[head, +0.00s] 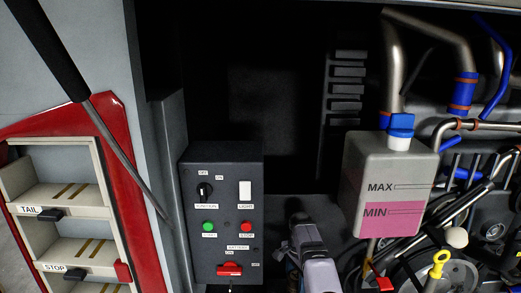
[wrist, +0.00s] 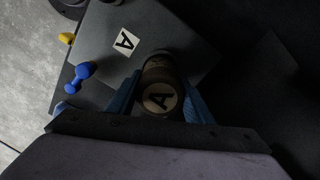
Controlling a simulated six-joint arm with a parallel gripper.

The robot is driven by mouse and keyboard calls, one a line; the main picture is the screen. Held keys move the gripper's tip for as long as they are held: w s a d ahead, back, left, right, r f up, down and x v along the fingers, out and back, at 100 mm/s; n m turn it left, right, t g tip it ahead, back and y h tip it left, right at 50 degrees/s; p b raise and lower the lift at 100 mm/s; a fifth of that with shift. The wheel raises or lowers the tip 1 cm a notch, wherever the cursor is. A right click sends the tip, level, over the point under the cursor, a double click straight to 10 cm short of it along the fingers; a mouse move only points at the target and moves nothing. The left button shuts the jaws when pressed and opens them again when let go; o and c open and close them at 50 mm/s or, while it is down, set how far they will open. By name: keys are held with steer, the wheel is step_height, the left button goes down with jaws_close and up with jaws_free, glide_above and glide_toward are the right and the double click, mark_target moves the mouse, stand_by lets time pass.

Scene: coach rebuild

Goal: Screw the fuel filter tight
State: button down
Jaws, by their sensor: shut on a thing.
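In the head view my arm shows low in the middle, and the filter cannot be made out there.
The switch box (head: 222,220) and the coolant tank (head: 388,170) flank my arm; pipes crowd the right.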

steer(key=m, duration=0.4)
steer(key=shift+r, duration=0.25)
steer(key=shift+w+f+m+b, duration=0.1)
steer(key=shift+m+b, duration=0.4)
steer(key=c, duration=0.8)
jaws_free()
steer(key=o, duration=0.4)
steer(key=shift+s, duration=0.2)
step_height(320, 180, up, 10)
steer(key=p, duration=1)
steer(key=shift+p, duration=0.35)
